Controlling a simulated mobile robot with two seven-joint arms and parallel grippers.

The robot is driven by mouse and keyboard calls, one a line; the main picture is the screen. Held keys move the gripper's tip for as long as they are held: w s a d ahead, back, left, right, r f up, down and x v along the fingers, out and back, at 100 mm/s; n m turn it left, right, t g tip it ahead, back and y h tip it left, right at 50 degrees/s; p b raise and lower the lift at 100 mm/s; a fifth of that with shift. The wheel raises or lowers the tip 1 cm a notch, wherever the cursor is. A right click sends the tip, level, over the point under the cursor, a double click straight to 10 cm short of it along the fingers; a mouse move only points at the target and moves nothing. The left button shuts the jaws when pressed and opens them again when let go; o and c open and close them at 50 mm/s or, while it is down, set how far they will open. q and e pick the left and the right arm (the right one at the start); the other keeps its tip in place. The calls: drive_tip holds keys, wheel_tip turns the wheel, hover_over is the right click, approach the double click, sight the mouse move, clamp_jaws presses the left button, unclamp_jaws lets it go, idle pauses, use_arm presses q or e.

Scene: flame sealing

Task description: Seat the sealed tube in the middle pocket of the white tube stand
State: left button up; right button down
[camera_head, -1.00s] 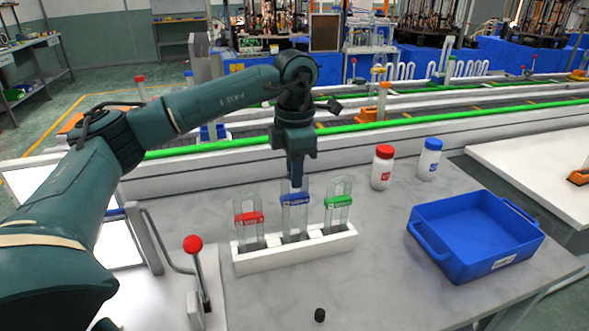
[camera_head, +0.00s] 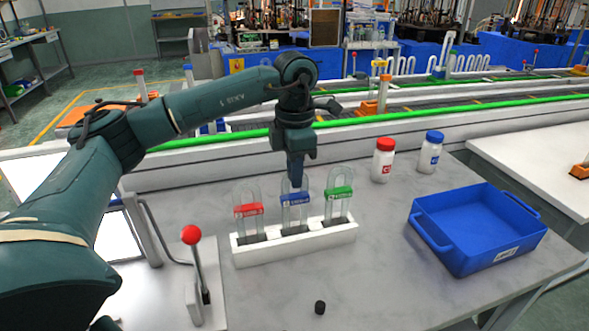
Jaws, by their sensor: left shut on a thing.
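The white tube stand (camera_head: 250,256) is on the grey table and holds clear tubes in a row. The tube with a red label (camera_head: 249,210) is in the left pocket and the tube with a green label (camera_head: 339,192) is in the right pocket. The tube with a blue label (camera_head: 295,200) stands upright at the middle pocket. My left gripper (camera_head: 295,182) points down from above and is shut on the top of the blue-labelled tube. Whether its bottom rests on the pocket floor I cannot tell. My right gripper is not in view.
A blue tray (camera_head: 465,262) sits at the right of the table. A red-capped bottle (camera_head: 383,163) and a blue-capped bottle (camera_head: 430,155) stand behind it. A red-knobbed lever (camera_head: 193,250) is left of the stand. A small black cap (camera_head: 320,307) lies in front.

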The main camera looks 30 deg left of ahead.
use_arm(q)
drive_tip(key=shift+f, duration=0.4)
drive_tip(key=o, duration=0.9)
drive_tip(key=shift+r, duration=0.15)
drive_tip(key=shift+r+p, duration=1.65)
drive_tip(key=shift+r, duration=0.55)
